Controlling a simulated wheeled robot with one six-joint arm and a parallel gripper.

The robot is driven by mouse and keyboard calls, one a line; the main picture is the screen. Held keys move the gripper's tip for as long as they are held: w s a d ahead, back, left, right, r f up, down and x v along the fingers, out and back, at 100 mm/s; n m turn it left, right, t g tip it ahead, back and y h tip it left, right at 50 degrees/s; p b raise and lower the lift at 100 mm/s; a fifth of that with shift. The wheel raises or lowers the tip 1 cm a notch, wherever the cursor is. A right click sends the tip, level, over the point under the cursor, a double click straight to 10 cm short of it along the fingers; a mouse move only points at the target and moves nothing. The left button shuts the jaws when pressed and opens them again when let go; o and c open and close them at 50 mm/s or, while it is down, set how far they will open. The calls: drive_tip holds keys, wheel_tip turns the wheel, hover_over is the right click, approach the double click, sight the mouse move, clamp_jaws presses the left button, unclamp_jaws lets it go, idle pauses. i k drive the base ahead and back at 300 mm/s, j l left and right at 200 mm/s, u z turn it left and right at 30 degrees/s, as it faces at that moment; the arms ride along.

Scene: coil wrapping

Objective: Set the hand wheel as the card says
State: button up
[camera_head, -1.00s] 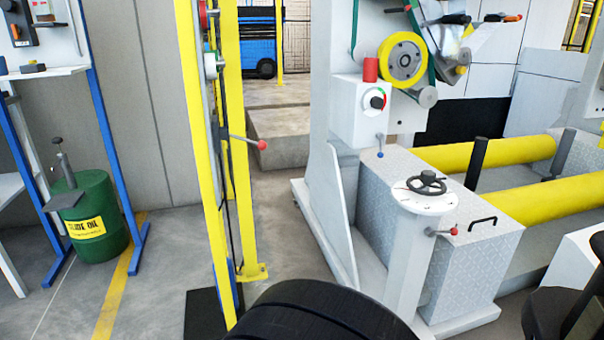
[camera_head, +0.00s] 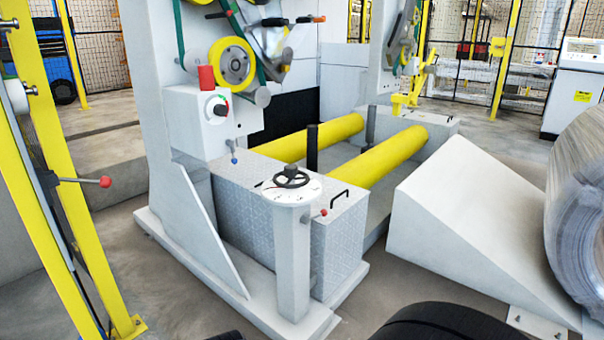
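The hand wheel (camera_head: 292,179) is a small dark wheel with an upright knob. It sits on a round white dial plate (camera_head: 312,191) on top of a white pedestal (camera_head: 293,255). Marks show on the dial, but they are too small to read. A small lever with a red knob (camera_head: 324,212) is at the pedestal's right side. I cannot make out the card in this view. My gripper is not in view.
A white machine with a dial box (camera_head: 200,125) and yellow rollers (camera_head: 380,170) stands behind the pedestal. A white ramp (camera_head: 470,215) with a metal coil (camera_head: 580,200) is at right. A yellow post with a red-knobbed lever (camera_head: 85,181) is at left.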

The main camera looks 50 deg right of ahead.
sight(291, 171)
drive_tip(key=z, duration=1.45)
